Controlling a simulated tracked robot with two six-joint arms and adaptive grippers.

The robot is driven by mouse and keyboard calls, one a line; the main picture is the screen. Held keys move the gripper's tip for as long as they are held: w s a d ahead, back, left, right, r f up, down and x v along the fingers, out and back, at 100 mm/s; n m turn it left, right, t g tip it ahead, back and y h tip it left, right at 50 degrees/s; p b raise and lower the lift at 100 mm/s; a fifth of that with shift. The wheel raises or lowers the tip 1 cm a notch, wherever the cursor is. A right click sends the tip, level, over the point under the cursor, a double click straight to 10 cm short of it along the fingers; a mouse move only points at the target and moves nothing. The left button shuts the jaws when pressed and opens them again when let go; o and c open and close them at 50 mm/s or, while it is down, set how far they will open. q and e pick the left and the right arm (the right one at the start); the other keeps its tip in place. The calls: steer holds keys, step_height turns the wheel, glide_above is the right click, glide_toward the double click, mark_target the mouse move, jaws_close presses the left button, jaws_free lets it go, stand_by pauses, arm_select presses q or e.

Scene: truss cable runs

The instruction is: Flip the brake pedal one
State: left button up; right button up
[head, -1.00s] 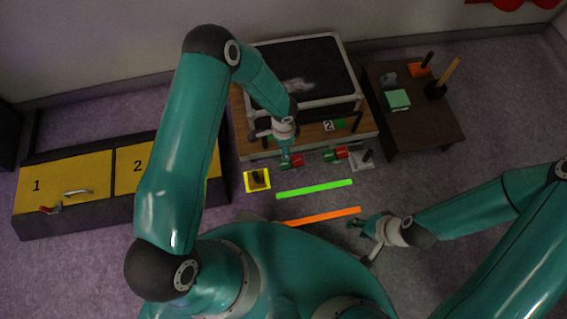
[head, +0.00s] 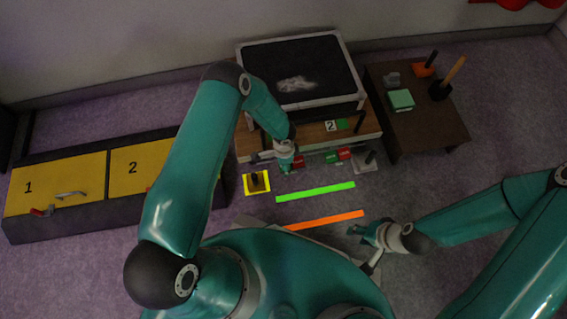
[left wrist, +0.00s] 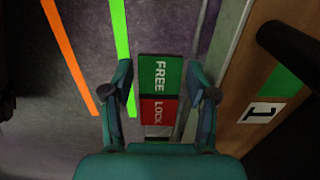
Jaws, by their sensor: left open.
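Brake pedal one is a flat plate in the left wrist view, with a green FREE half (left wrist: 160,77) and a red LOCK half (left wrist: 158,112). A label "1" (left wrist: 263,110) is on the wooden deck beside it. My left gripper (left wrist: 161,82) is open, with one finger on each side of the plate; I cannot tell whether they touch it. In the head view, my left gripper (head: 285,165) is at the deck's front edge and partly hides this pedal. A second red and green pedal (head: 343,154) is to its right. My right gripper (head: 358,232) is low, apart from the pedals; its finger gap is unclear.
The wooden deck (head: 312,133) carries a frame with a dark top (head: 300,72). Green (head: 315,192) and orange (head: 325,220) strips lie on the floor in front. Yellow-lidded boxes (head: 55,192) are at left. A dark table (head: 430,128) with tools stands at right.

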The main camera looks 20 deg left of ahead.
arm_select(q)
steer(key=c, duration=0.9)
steer(key=shift+w+y+b, duration=0.2)
steer(key=shift+y+b, duration=0.1)
steer(key=shift+b, duration=0.2)
steer(key=g+y+b, duration=0.1)
steer(key=y+b, duration=0.1)
steer(key=b, duration=0.1)
steer(key=shift+w+d+g, duration=0.2)
steer(key=shift+d+g, duration=0.15)
steer(key=shift+g, duration=0.05)
steer(key=shift+r+y+b, duration=0.15)
steer(key=shift+y+b, duration=0.25)
steer(key=shift+b, duration=0.05)
steer(key=shift+r+g, duration=0.3)
steer(key=shift+g, duration=0.1)
steer(key=o, duration=0.9)
steer(key=shift+d, duration=0.1)
steer(key=shift+s, duration=0.1)
